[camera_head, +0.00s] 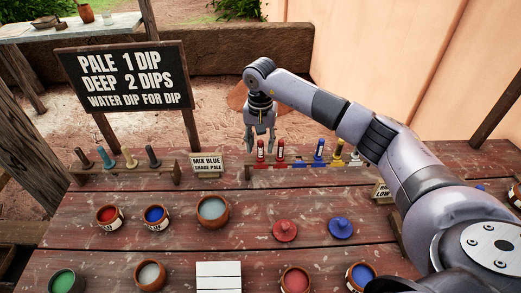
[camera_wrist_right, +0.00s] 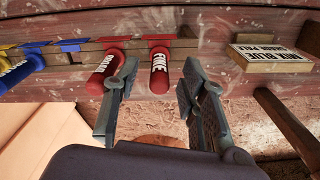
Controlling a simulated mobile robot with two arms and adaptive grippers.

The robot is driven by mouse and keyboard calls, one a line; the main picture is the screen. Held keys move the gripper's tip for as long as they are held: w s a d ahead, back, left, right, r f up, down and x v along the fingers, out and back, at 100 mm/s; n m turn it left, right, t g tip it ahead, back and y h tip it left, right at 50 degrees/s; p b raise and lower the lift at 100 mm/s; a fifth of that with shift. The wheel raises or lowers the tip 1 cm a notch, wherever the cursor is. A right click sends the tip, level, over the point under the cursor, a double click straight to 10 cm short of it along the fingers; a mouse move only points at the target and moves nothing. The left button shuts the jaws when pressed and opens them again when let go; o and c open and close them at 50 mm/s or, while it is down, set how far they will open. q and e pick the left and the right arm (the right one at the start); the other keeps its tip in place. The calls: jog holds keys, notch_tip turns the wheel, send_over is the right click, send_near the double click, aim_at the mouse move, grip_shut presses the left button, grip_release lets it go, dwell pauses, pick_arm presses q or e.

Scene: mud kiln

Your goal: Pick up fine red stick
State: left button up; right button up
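The fine red stick (camera_wrist_right: 159,70), labelled FINE, stands in the right-hand rack in the right wrist view. It is the leftmost red stick (camera_head: 260,152) of that rack in the head view. My right gripper (camera_head: 259,140) is open and empty above and behind it. In the wrist view my right gripper (camera_wrist_right: 160,75) has one finger on each side of the stick, with gaps visible; the depth between them is hard to judge. A second red stick (camera_wrist_right: 104,72) stands beside it, close to one finger. My left gripper is not in view.
Blue (camera_head: 319,149) and yellow sticks stand farther right in the rack. A small sign reading MIX BLUE, SHADE PALE (camera_head: 207,164) stands left of it. A second stick rack (camera_head: 130,170) is at left. Paint pots, including a grey-blue one (camera_head: 213,211), and lids occupy the table front.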

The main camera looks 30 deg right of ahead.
aim_at(260, 158)
jog(key=shift+f+p, duration=0.45)
jog(key=shift+f, duration=1.4)
grip_shut()
